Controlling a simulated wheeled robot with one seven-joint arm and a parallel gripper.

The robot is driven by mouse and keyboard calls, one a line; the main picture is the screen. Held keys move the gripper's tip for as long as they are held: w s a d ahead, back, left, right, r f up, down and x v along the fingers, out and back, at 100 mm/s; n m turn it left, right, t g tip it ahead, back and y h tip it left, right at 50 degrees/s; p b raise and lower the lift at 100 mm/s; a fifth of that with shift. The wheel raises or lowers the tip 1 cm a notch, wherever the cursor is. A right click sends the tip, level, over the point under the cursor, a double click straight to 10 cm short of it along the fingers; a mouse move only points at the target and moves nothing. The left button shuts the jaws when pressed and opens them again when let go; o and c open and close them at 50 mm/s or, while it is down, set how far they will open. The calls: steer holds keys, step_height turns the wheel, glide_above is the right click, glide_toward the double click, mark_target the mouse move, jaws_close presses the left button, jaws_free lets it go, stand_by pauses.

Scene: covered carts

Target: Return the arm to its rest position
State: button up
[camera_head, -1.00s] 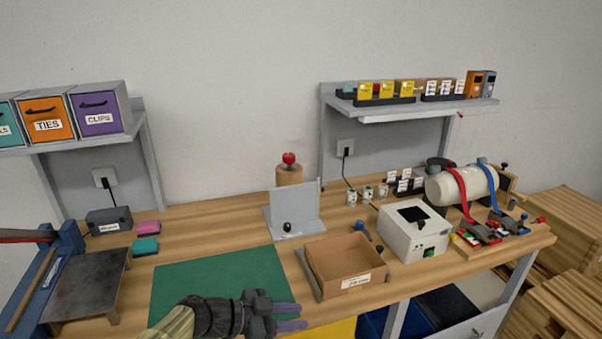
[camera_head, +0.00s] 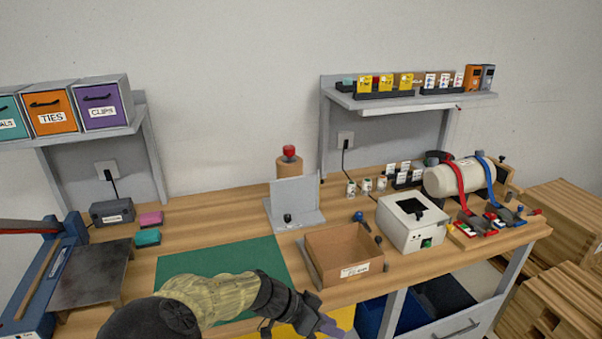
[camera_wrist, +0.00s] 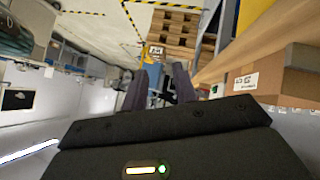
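My gripper (camera_head: 328,326) is at the bottom of the head view, over the bench's front edge, just in front of the open cardboard box (camera_head: 345,258). My padded arm reaches in from the lower left across the green mat (camera_head: 225,268). In the wrist view my gripper (camera_wrist: 160,85) shows two dark fingers with a gap between them and nothing held. The wrist camera looks out sideways and tilted. The cardboard box with its label shows close on the right there (camera_wrist: 262,83).
A white printer-like box (camera_head: 412,224) and a strapped cream cylinder (camera_head: 460,180) stand right. A metal plate (camera_head: 92,275) lies left. A grey upright stand (camera_head: 294,203) is behind the mat. Wooden crates (camera_head: 565,310) are at the lower right.

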steer(key=s+d+n+g+y+p, duration=0.1)
steer(key=s+d+n+g+y, duration=0.1)
steer(key=s+d+n+y, duration=0.3)
steer(key=s+d+r+n+t+y+p, duration=0.1)
steer(key=s+d+r+n+t+y, duration=0.2)
steer(key=r, duration=0.5)
steer(key=d+n+t+y, duration=0.1)
steer(key=n+y, duration=0.1)
steer(key=n, duration=0.1)
steer(key=shift+n, duration=0.4)
steer(key=shift+w, duration=0.1)
stand_by(0.6)
